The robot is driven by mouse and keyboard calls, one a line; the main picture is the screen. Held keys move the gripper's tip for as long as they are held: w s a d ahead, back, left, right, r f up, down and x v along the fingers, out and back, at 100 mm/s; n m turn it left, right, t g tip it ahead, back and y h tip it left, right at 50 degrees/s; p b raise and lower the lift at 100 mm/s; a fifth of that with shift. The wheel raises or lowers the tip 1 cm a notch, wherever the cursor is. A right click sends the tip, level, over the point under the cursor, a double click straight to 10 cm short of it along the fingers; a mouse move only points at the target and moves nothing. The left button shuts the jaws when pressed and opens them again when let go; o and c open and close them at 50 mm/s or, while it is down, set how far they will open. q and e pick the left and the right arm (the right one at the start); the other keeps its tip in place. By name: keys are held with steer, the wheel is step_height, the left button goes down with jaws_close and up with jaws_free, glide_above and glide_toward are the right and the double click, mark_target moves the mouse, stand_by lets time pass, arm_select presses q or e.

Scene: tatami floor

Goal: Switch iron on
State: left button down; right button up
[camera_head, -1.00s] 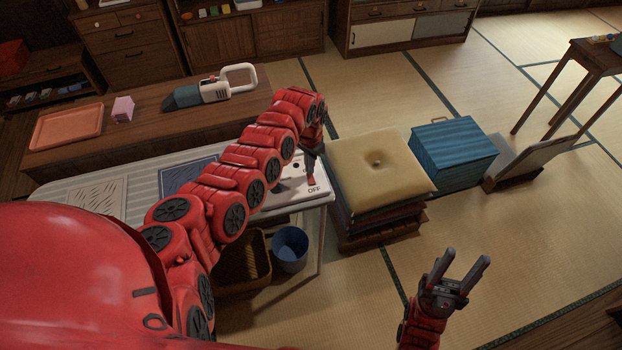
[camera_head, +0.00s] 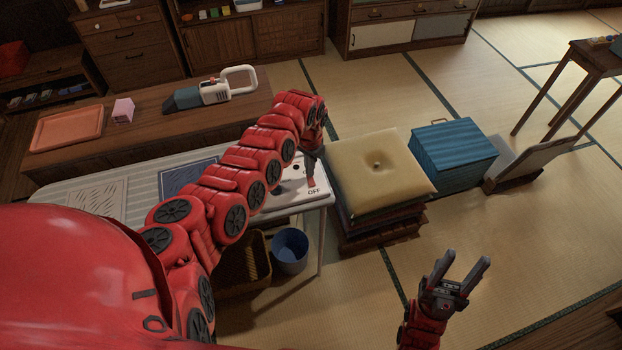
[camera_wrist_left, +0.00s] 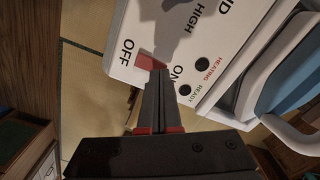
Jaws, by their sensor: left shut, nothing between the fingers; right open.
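A white control panel (camera_head: 290,195) sits at the right end of the ironing board and shows "OFF" in the head view. In the left wrist view the panel (camera_wrist_left: 125,60) also shows "ON", "HIGH", "HEATING" and "READY". A red switch (camera_wrist_left: 150,62) lies between "OFF" and "ON". White and blue parts, probably the iron (camera_wrist_left: 285,85), are at the right of that view; my left arm hides most of this area in the head view. My left gripper (camera_wrist_left: 156,78) is shut and empty, its tips at the red switch; contact is unclear. My right gripper (camera_head: 468,268) is open and empty.
A wooden table behind holds an orange tray (camera_head: 68,130), a pink box (camera_head: 123,110) and a handheld vacuum (camera_head: 213,91). Stacked cushions (camera_head: 376,168) stand close right of the board, with a blue chest (camera_head: 453,147) beyond. A blue bin (camera_head: 290,250) is below. Tatami around my right gripper is clear.

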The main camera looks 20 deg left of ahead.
arm_select(q)
steer(key=shift+r+p, duration=2.4)
steer(key=shift+r, duration=0.7)
